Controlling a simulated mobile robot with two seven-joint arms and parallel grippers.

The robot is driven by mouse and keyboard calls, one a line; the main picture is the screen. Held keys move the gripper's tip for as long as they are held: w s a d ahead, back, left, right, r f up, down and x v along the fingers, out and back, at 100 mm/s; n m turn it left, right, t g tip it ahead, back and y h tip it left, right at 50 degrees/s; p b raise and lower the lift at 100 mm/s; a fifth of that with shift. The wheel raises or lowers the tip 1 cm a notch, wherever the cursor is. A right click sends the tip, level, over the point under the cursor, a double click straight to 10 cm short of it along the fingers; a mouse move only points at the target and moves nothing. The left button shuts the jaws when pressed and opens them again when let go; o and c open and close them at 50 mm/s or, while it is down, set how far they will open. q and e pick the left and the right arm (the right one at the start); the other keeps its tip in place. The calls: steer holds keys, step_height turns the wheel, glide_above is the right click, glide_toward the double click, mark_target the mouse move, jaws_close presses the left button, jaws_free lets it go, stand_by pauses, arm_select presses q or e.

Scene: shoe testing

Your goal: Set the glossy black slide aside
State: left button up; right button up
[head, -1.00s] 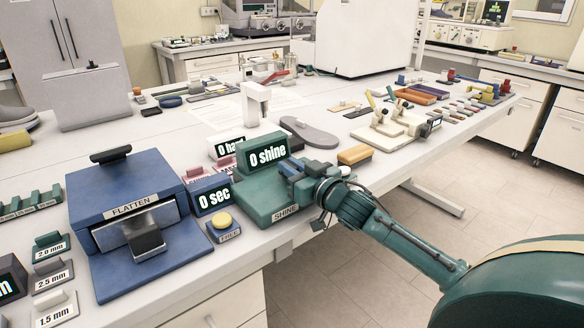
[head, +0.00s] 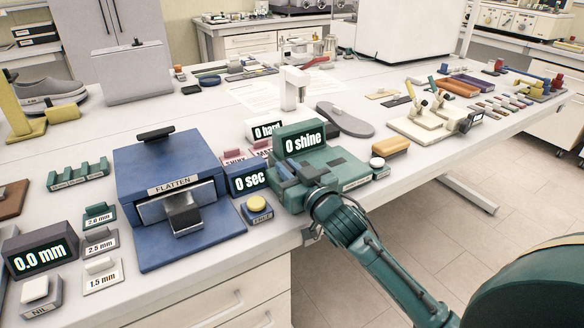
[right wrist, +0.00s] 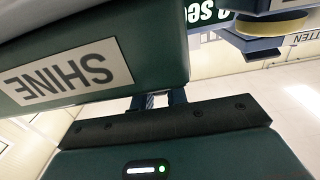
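The green shine tester (head: 345,175) stands near the table's front edge, with a display reading "0 shine" (head: 304,142). My right gripper (head: 290,178) is over the tester's front left part. In the right wrist view its two fingers (right wrist: 157,102) show a small gap between them, but their tips are hidden behind the block labelled SHINE (right wrist: 95,60). I cannot make out the glossy black slide for sure; a small dark patch (head: 338,160) on the tester's top is too small to tell. My left gripper is not in view.
Left of the tester are a "0 sec" display (head: 249,180), a yellow FREE button (head: 257,203) and the blue FLATTEN press (head: 170,170). A grey sole (head: 345,120) lies behind it. An orange-tan block (head: 391,147) lies to the right. Bare table shows around the sole.

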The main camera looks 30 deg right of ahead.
steer(key=o, duration=0.5)
steer(key=shift+a, duration=0.35)
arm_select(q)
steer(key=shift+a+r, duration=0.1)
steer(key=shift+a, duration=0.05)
arm_select(e)
steer(key=shift+s+d, duration=0.1)
arm_select(q)
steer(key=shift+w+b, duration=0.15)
steer(key=shift+b, duration=0.35)
arm_select(e)
steer(key=shift+s+d, duration=0.15)
steer(key=shift+s, duration=2.05)
steer(key=shift+s+d, duration=0.2)
steer(key=shift+s, duration=1.95)
steer(key=shift+s+d, duration=0.15)
steer(key=shift+s, duration=2.05)
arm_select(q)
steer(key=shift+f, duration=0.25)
